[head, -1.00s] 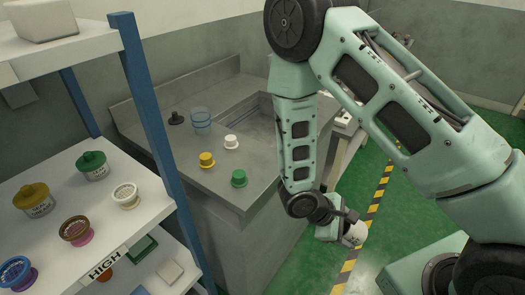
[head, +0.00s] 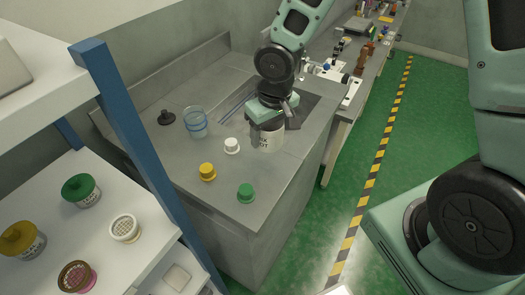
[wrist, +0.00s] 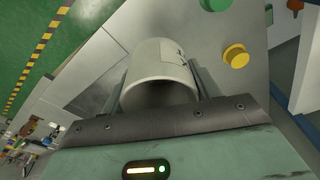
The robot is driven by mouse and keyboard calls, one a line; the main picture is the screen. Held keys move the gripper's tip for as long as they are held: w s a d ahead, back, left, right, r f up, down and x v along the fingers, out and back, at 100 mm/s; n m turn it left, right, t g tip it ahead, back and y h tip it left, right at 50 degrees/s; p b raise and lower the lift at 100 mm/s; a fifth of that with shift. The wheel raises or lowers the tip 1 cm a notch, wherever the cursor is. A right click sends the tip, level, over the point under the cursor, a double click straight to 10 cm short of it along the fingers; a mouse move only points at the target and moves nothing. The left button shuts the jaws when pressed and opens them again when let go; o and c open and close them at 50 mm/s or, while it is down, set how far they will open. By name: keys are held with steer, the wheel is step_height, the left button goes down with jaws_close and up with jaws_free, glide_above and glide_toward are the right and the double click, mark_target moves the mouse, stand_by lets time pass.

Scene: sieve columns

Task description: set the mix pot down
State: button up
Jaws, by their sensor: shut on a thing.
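The pot looks about upright in the head view. I cannot tell whether its base touches the counter.
A white cap (head: 231,146), a yellow cap (head: 207,172) and a green cap (head: 246,192) stand on the counter near the pot. A clear beaker (head: 195,122) and a black stopper (head: 166,118) stand farther left. A shelf (head: 80,235) stands at left.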

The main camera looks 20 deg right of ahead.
mark_target(267, 165)
step_height(267, 165, down, 9)
steer(key=shift+f+b, duration=0.15)
steer(key=shift+b, duration=0.55)
steer(key=o, duration=1.3)
steer(key=shift+o, duration=0.2)
steer(key=r, duration=0.3)
steer(key=r+p, duration=0.1)
steer(key=r, duration=0.3)
steer(key=s+r+p, duration=0.1)
steer(key=r, duration=0.2)
steer(key=shift+s+d+r, duration=0.1)
steer(key=shift+d+r, duration=0.05)
steer(key=shift+r, duration=0.25)
steer(key=shift+s+r, duration=0.2)
steer(key=shift+r, duration=0.45)
steer(key=s+a+r+n, duration=0.2)
steer(key=s+r, duration=0.3)
steer(key=s, duration=0.4)
steer(key=s+a+r+n+g, duration=0.1)
steer(key=s+a+r+n, duration=0.2)
steer(key=s, duration=0.6)
steer(key=shift+s+a+r, duration=0.35)
steer(key=shift+a+r, duration=0.4)
steer(key=shift+r, duration=0.15)
